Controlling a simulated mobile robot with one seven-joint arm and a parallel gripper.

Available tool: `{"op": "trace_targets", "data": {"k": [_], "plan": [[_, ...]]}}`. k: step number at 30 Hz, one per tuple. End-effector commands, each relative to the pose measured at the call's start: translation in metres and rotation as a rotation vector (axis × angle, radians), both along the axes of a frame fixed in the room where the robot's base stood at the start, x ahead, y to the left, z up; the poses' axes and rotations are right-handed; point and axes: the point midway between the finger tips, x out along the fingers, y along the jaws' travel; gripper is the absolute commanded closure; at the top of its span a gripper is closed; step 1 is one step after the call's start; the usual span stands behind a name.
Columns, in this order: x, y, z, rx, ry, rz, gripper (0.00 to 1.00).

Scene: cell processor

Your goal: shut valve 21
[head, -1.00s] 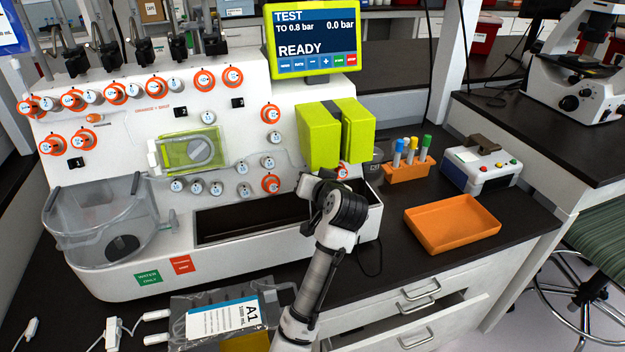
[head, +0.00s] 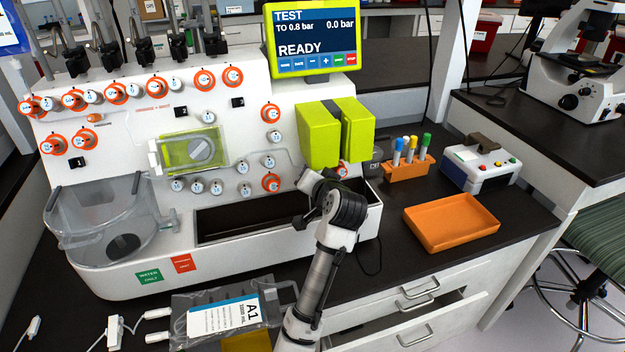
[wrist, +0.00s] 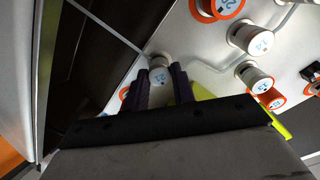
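My gripper (wrist: 160,85) has its two dark fingers apart, one on each side of a small white valve knob (wrist: 160,73). The knob sits between or just past the fingertips; I cannot tell whether they touch it. Its label is too small to read, so I cannot tell if it is valve 21. In the head view my gripper (head: 312,198) is at the lower right of the machine's white front panel (head: 120,160), mostly hidden by my own wrist. Several valve knobs show on the panel, some with orange collars and some plain white.
A yellow-green block (head: 318,137) juts out just above my wrist. A clear basin (head: 100,225) is at left, and a bag labelled A1 (head: 262,290) lies in front. An orange tray (head: 451,224) and a tube rack (head: 407,171) stand on the right. The screen (head: 312,35) reads READY.

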Motion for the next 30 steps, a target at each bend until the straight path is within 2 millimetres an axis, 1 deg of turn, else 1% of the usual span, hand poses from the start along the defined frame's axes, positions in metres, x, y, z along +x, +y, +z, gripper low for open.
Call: {"op": "trace_targets", "data": {"k": [1, 4, 5, 12, 16, 20, 27, 30], "plan": [[0.0, 0.0, 0.0, 0.0, -0.001, -0.001, 0.68], [0.0, 0.0, 0.0, 0.0, 0.0, 0.0, 0.55], [0.0, 0.0, 0.0, 0.0, 0.0, 0.0, 0.54], [0.0, 0.0, 0.0, -0.001, 0.0, 0.0, 0.54], [-0.006, -0.003, 0.002, -0.001, -0.003, -0.001, 0.54], [-0.025, -0.008, 0.009, -0.003, -0.004, -0.001, 0.54], [-0.074, -0.025, 0.031, -0.002, -0.005, -0.004, 0.54], [-0.092, -0.03, 0.04, -0.002, -0.005, -0.003, 0.54]]}}
